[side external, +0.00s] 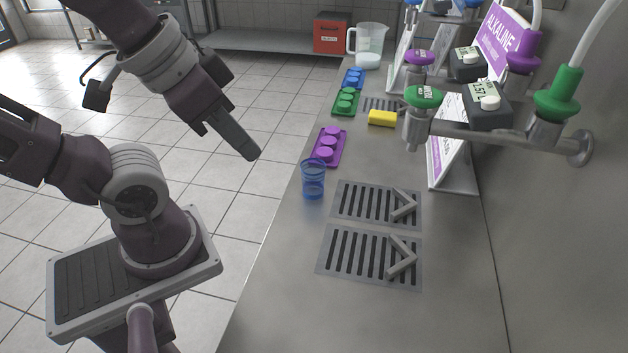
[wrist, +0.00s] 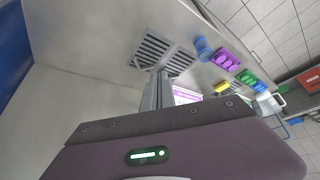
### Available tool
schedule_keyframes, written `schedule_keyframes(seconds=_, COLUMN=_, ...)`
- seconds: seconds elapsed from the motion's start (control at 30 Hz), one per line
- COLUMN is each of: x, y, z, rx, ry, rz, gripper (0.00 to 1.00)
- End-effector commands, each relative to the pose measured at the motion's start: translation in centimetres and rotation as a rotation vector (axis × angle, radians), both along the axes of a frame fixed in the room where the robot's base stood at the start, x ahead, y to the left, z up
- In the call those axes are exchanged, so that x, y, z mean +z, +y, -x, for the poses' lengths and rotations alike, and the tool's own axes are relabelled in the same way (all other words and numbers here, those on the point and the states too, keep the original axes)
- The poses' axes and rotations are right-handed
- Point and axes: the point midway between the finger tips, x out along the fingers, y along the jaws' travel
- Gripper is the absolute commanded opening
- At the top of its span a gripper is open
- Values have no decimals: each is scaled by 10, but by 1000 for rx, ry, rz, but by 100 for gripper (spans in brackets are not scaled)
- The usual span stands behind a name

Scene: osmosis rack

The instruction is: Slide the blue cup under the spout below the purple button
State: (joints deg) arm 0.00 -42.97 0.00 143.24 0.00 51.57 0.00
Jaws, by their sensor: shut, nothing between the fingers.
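The blue cup (side external: 313,181) is see-through and stands upright near the counter's left edge, left of the metal drain grates. It also shows in the wrist view (wrist: 203,48). A purple button (side external: 419,57) tops a metal tap farther along the wall; its spout end is hard to make out. A green button (side external: 424,97) tops the nearer tap. My gripper (side external: 247,150) is shut and empty, raised and pointing down, left of the cup and apart from it. In the wrist view its fingers (wrist: 157,90) stick up at the middle.
Purple (side external: 328,146), green (side external: 346,101) and blue (side external: 352,78) trays lie along the counter edge. A yellow sponge (side external: 382,118) and a clear pitcher (side external: 368,45) stand farther back. The near drain grates (side external: 372,256) carry angled metal bars. The front counter is clear.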

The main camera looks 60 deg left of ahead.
Motion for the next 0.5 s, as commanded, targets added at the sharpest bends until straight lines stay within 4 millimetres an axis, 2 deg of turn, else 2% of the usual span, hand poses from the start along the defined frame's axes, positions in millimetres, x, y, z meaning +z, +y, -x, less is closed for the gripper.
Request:
schedule_keyframes(seconds=0.2, x=0, y=0, z=0, rx=0, ry=0, rz=0, gripper=0)
schedule_keyframes(seconds=0.33, x=-3, y=-2, z=-5, rx=39, ry=41, rz=42, gripper=24)
schedule_keyframes(seconds=0.4, x=-8, y=-5, z=-17, rx=136, ry=129, rz=145, gripper=37)
schedule_keyframes(seconds=0.47, x=-16, y=-7, z=-36, rx=273, ry=235, rz=281, gripper=40)
schedule_keyframes(seconds=0.5, x=-21, y=-5, z=-53, rx=387, ry=306, rz=388, gripper=40)
